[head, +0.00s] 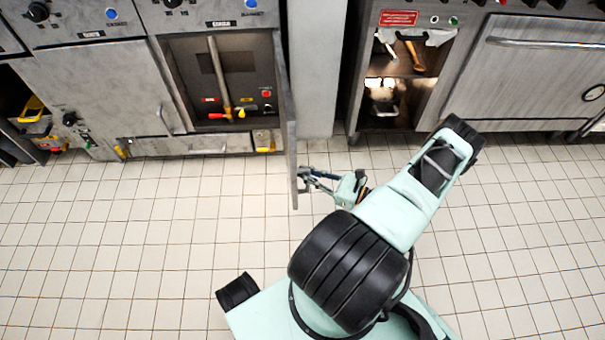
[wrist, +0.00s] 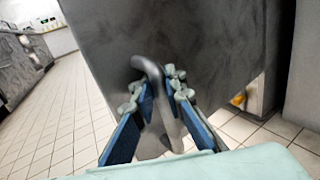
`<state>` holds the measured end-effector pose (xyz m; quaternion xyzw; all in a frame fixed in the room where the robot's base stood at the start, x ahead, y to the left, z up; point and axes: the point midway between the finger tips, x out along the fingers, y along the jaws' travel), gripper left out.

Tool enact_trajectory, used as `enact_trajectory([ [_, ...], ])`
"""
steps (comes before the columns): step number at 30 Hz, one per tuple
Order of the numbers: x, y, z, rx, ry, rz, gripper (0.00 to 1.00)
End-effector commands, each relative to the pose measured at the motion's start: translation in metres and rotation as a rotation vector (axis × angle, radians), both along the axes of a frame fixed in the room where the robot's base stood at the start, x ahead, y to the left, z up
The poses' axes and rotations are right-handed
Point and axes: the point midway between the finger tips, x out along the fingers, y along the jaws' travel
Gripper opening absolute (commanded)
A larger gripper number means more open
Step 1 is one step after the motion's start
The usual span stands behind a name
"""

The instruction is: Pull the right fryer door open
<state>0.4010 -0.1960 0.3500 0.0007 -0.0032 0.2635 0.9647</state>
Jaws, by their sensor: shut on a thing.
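The right fryer door (head: 287,122) stands swung out from its cabinet, roughly edge-on in the head view. The open cabinet interior (head: 216,80) shows a pipe, valves and a red button. My gripper (head: 303,181) is at the outer face of the door, near its free end. In the wrist view the door's grey face (wrist: 205,40) fills the upper middle. There my gripper (wrist: 162,112) has its blue-padded fingers on both sides of the curved door handle (wrist: 150,68), shut on it. The handle is hidden in the head view.
The left fryer door (head: 95,90) is closed. A grey pillar (head: 316,70) stands right of the open door. Farther right are an open cabinet with utensils (head: 400,75) and an oven (head: 530,75). The tiled floor (head: 140,240) in front is clear.

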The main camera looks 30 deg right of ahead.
Motion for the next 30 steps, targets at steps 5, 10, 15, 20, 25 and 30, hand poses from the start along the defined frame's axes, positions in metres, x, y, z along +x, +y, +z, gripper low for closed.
enact_trajectory([
  [5, -0.0079, -0.0016, -0.0024, 0.004, 0.011, 0.029, 0.00],
  [10, -0.0095, -0.0046, -0.0021, 0.005, 0.012, 0.041, 0.00],
  [15, -0.0104, -0.0060, -0.0020, 0.006, 0.013, 0.046, 0.00],
  [20, -0.0107, -0.0065, -0.0018, 0.006, 0.013, 0.047, 0.00],
  [25, -0.0107, -0.0065, -0.0018, 0.006, 0.013, 0.047, 0.00],
  [30, -0.0107, -0.0067, -0.0019, 0.005, 0.014, 0.047, 0.16],
])
